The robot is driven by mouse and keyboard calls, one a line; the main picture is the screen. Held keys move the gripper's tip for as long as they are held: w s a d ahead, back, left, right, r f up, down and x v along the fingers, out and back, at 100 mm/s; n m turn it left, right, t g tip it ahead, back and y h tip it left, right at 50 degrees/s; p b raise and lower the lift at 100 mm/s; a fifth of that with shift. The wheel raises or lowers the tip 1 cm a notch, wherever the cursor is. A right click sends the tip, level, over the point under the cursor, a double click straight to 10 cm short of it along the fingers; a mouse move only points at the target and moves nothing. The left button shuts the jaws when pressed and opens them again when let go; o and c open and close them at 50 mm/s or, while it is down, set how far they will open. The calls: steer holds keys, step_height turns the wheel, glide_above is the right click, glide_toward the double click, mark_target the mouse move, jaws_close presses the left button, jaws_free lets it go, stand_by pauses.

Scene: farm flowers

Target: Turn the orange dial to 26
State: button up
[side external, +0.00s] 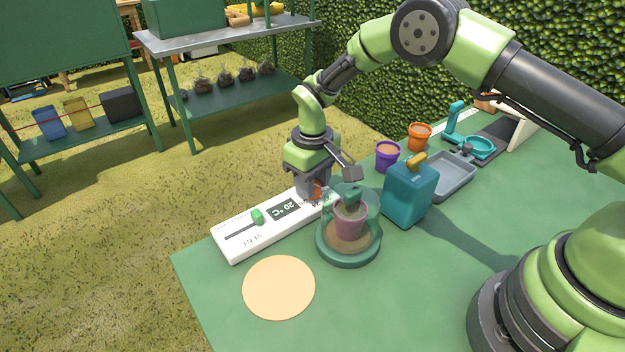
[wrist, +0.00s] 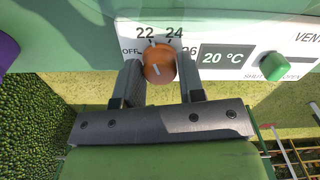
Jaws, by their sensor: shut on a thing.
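The orange dial (wrist: 159,64) sits on the white control panel (wrist: 215,32), between the two fingers of my gripper (wrist: 160,80), which is shut on it. Marks OFF, 22, 24 and 26 are around the dial; my finger is close to the 26. A pale line shows on the dial's face, but I cannot tell which mark it points to. The panel's display (wrist: 224,57) reads 20 °C. In the side view my gripper (side external: 316,192) is over the right end of the panel (side external: 232,244), and mostly hides the dial (side external: 318,187).
A green slider knob (side external: 257,215) is on the panel's vent side. A clear cover (side external: 330,205) over a pink pot (side external: 350,222) stands close in front of my gripper. A teal container (side external: 408,198), purple pot (side external: 387,156) and grey tray (side external: 452,178) stand to the right.

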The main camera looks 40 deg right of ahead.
steer(key=m, duration=0.4)
steer(key=shift+m, duration=0.3)
steer(key=m, duration=0.4)
steer(key=shift+m, duration=0.3)
steer(key=m, duration=0.9)
steer(key=shift+m, duration=0.3)
steer(key=o, duration=0.9)
steer(key=shift+r, duration=0.1)
step_height(320, 180, up, 10)
steer(key=shift+f, duration=0.1)
